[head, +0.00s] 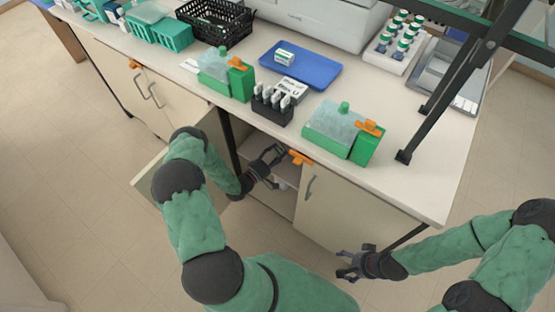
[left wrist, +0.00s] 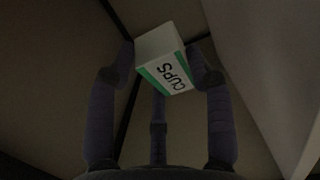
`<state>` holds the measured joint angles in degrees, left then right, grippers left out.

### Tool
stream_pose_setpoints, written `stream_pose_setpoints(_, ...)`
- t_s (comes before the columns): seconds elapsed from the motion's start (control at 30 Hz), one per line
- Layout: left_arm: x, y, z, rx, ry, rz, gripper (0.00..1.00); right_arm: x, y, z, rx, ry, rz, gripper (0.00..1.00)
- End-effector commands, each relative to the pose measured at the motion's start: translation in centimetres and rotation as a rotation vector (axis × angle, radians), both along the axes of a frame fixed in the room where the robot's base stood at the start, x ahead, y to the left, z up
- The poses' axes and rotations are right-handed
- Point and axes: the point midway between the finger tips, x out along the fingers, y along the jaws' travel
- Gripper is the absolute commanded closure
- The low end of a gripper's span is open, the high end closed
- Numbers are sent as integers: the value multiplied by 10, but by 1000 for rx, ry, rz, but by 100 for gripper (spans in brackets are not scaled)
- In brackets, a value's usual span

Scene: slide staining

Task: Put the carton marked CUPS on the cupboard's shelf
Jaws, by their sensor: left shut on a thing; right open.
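The carton marked CUPS (left wrist: 166,62), white with a green band, is held between the fingers of my left gripper (left wrist: 165,70) in the left wrist view. In the head view my left gripper (head: 276,166) reaches into the open cupboard (head: 282,205) under the bench. A small pale thing shows beside its fingers; I cannot tell if it is the carton. The cupboard's shelf (head: 257,143) is partly hidden by the gripper and the bench. My right gripper (head: 352,265) is open and empty, in front of the closed cupboard door.
The open cupboard door (head: 150,180) stands out at the left, beside my left arm. The closed door (head: 345,213) is to the right. The bench top (head: 410,165) holds green staining boxes, a slide rack, a blue tray (head: 315,75) and a black basket (head: 215,20).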

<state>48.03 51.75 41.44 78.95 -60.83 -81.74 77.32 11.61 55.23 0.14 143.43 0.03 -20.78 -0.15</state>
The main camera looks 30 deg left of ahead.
Motion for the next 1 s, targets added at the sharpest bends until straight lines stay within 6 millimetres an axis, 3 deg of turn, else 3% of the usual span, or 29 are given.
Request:
stream_pose_setpoints(0.3,6,2,-38,0,0,0,79,0,0,-20,0,0,0,23)
stream_pose_setpoints(1.0,6,1,-49,-1,1,1,79,0,0,-18,0,0,0,23)
